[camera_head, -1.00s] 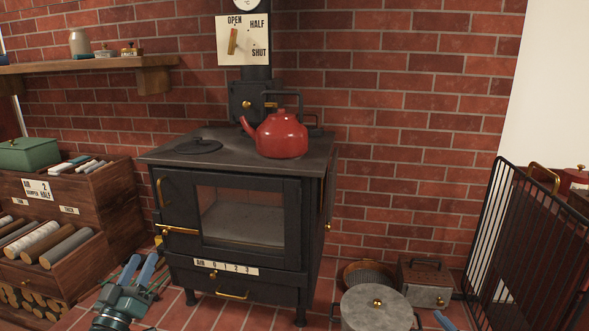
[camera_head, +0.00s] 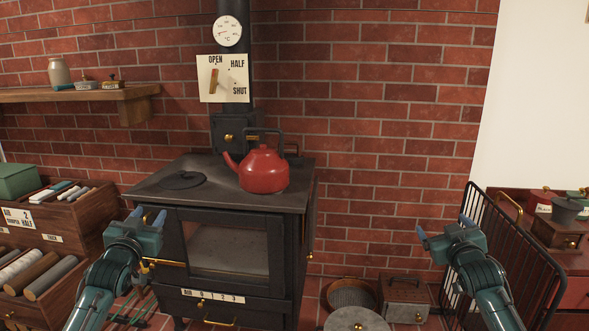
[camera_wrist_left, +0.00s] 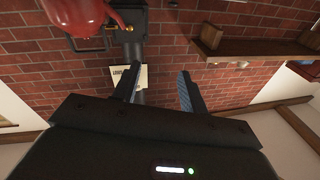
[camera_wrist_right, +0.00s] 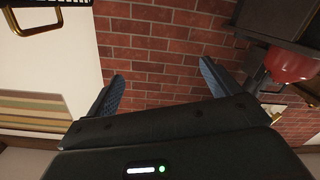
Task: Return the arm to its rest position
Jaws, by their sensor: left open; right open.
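My left gripper (camera_head: 146,220) is raised in front of the stove's left side in the head view, with blue fingertips pointing up. In the left wrist view its two fingers (camera_wrist_left: 157,88) stand apart with nothing between them. My right gripper (camera_head: 442,232) is raised at the right, in front of the black fire guard. In the right wrist view its fingers (camera_wrist_right: 160,92) are also apart and empty. Both arms come up from the bottom of the head view.
A black stove (camera_head: 230,250) stands in the middle with a red kettle (camera_head: 263,170) on top. A wooden log rack (camera_head: 75,225) is at the left, a black fire guard (camera_head: 505,240) at the right. A lidded pot (camera_head: 357,320), a basket (camera_head: 350,295) and a metal box (camera_head: 405,298) are on the floor.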

